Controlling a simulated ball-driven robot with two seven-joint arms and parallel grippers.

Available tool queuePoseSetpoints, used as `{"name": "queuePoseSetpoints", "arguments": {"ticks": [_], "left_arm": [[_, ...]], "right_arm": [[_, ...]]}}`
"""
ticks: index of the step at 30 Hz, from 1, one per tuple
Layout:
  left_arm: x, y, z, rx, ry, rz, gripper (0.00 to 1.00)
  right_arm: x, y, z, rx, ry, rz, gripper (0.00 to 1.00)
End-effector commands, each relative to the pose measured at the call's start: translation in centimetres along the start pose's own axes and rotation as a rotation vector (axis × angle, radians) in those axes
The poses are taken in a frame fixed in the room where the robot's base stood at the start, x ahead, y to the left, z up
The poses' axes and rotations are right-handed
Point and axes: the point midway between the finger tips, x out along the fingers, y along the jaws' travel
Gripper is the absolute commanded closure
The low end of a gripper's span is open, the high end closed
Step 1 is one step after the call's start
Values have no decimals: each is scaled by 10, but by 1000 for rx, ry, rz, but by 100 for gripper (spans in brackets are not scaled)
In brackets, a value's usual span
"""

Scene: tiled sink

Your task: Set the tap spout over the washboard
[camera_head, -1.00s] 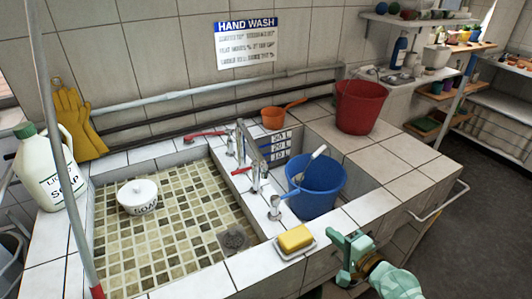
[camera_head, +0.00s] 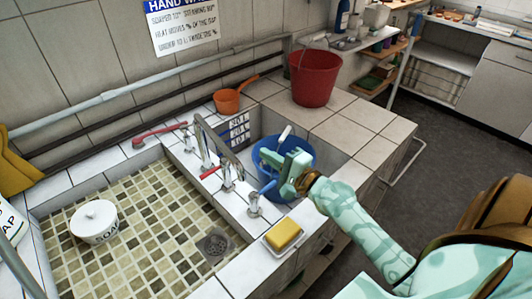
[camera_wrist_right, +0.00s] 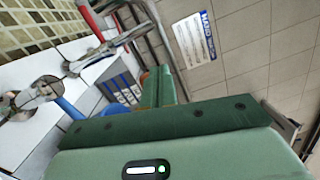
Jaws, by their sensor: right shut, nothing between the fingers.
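The chrome tap spout (camera_head: 221,141) stands on the divider between the two basins; its long arm slants toward the lower right in the head view. It also shows at the upper left of the wrist view (camera_wrist_right: 112,43). Chrome tap fittings with red (camera_head: 209,172) and blue (camera_head: 268,187) levers stand beside it. My right gripper (camera_head: 272,170) is shut and empty, in front of the blue bucket in the head view and right of the spout, apart from it. Its fingers also show in the wrist view (camera_wrist_right: 158,88). I cannot make out a washboard. My left gripper is not in view.
The blue bucket (camera_head: 298,155) stands in the right basin beside a marked scale panel (camera_head: 237,131). A yellow sponge (camera_head: 283,234) lies on a dish at the front. A soap pot (camera_head: 94,222) sits in the left basin. An orange pan (camera_head: 228,101) and red bucket (camera_head: 314,77) stand behind.

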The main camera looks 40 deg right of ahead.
Motion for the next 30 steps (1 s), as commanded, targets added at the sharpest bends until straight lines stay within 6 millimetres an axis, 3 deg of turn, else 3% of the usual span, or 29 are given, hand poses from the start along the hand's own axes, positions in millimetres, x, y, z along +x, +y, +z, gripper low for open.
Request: {"name": "queuePoseSetpoints", "arguments": {"ticks": [9, 18, 30], "left_arm": [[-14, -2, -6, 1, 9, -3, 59], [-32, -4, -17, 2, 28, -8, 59], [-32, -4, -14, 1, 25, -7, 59]], "right_arm": [[69, -3, 1, -1, -1, -3, 100], [76, -2, 36, 0, -1, 0, 100], [77, 1, 39, -1, 0, 1, 100]]}}
